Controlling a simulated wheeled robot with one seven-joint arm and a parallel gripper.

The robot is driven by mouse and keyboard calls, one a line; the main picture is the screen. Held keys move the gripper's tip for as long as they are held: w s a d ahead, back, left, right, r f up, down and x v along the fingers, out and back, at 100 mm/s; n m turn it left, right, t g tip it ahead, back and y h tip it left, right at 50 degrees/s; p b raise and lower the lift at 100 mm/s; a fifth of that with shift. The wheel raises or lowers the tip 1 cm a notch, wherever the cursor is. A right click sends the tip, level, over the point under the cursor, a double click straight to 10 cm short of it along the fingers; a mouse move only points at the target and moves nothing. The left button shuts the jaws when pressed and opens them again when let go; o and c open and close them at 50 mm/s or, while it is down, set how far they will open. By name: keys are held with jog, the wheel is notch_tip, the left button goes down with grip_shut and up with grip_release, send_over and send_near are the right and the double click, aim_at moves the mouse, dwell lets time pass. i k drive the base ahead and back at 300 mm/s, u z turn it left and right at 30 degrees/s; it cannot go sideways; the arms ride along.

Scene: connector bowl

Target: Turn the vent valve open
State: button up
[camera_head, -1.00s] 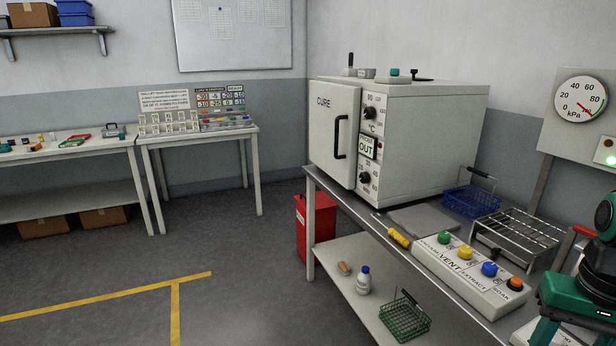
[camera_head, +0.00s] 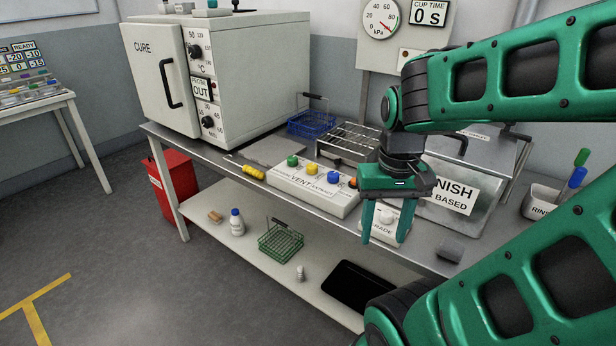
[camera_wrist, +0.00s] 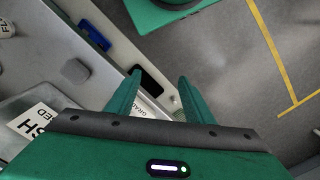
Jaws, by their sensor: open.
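A white control box (camera_head: 290,187) lies on the metal bench and has a row of green, yellow (camera_head: 312,169), blue and orange knobs. I cannot tell how any knob is turned. My gripper (camera_head: 384,240) points down, to the right of and nearer than the box's orange end. It is open and empty, and touches no knob. In the wrist view its two fingers (camera_wrist: 160,76) stand apart; the coloured knobs do not show there.
A white block labelled GRADE (camera_head: 379,230) is behind my fingers. A wire rack (camera_head: 352,139) and blue basket (camera_head: 311,123) stand behind the box. A yellow-handled tool (camera_head: 252,173) lies at its left. The CURE oven (camera_head: 256,75) stands left; a FINISH-labelled bin (camera_head: 487,212) stands right.

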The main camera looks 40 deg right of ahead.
aim_at(312, 168)
jog(key=k, duration=0.65)
jog(key=u, duration=0.5)
jog(key=i, duration=1.6)
jog(key=z, duration=0.6)
